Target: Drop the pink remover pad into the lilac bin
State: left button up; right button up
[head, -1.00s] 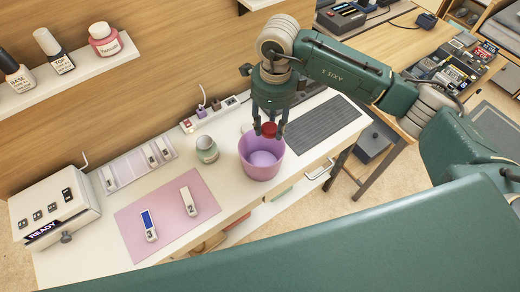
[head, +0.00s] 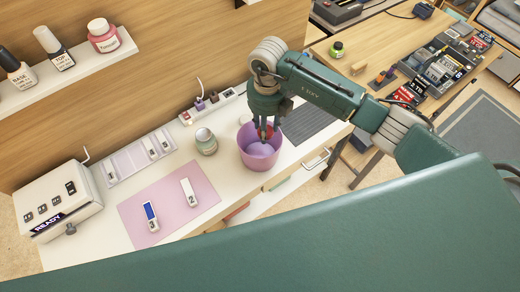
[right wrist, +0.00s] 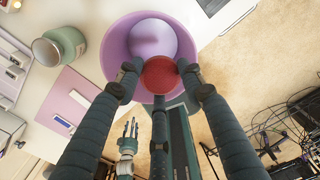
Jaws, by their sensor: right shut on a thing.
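The lilac bin (head: 262,161) stands upright on the white counter, open at the top. My right gripper (head: 264,135) comes down over its mouth, with its fingertips at about rim height. It is shut on a round reddish-pink pad (head: 269,131), partly hidden by the fingers. In the right wrist view the pad (right wrist: 160,75) sits between the fingertips (right wrist: 158,78), over the near part of the bin's opening. The bin's wall (right wrist: 115,50) and its pale round floor show around and beyond it. I cannot tell whether the fingers touch the rim.
A grey-green jar (head: 206,142) stands just left of the bin. A pink mat (head: 160,221) with two small white devices lies further left, near a white READY box (head: 58,203). A dark ridged mat (head: 309,122) lies right of the bin. Bottles stand on a shelf (head: 90,64).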

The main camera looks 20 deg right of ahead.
jog(key=shift+f+b, duration=0.6)
jog(key=shift+f, duration=0.75)
jog(key=o, duration=1.1)
jog(key=shift+r, duration=0.1)
notch_tip(320, 180, up, 12)
